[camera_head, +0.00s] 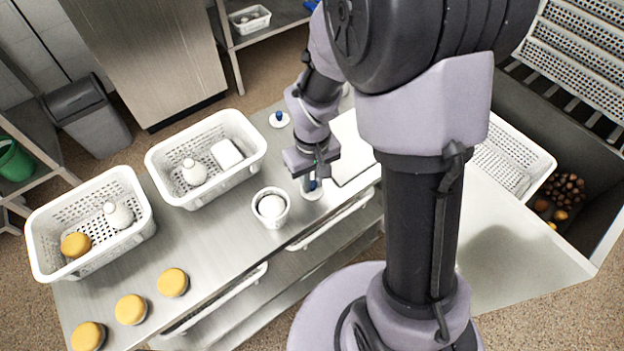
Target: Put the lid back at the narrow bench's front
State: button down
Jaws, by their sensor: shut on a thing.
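My gripper (308,181) points down over the front part of the narrow metal bench (225,245). It is shut on the blue knob of a round white lid (313,194). The lid is just right of a white pot (271,219) with a round white thing in its mouth. I cannot tell whether the lid touches the bench. A second white lid with a blue knob (279,119) lies farther back on the bench. My arm hides part of the bench's right side.
Two white perforated baskets (91,180) (180,149) stand on the bench with items inside. Yellow-topped round things (131,309) line the front left. A white board (352,150) lies right of my gripper. Another basket (500,165) is behind my arm.

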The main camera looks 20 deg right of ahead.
jog(key=shift+f, duration=0.25)
jog(key=c, duration=1.3)
grip_release()
jog(key=shift+r, duration=0.15)
notch_tip(320, 180, up, 12)
jog(key=p, duration=0.5)
notch_tip(320, 180, up, 10)
jog(key=m+t, duration=0.3)
send_over(312, 183)
jog(key=s+a, duration=0.2)
jog(key=s, duration=0.3)
jog(key=s+a+r+m+t+y+b, duration=0.1)
jog(key=s+a+r+m+t+y, duration=0.1)
jog(key=s, duration=0.6)
jog(key=shift+r+m+t+b, duration=0.4)
jog(key=shift+r+m, duration=0.2)
jog(key=shift+r, duration=0.2)
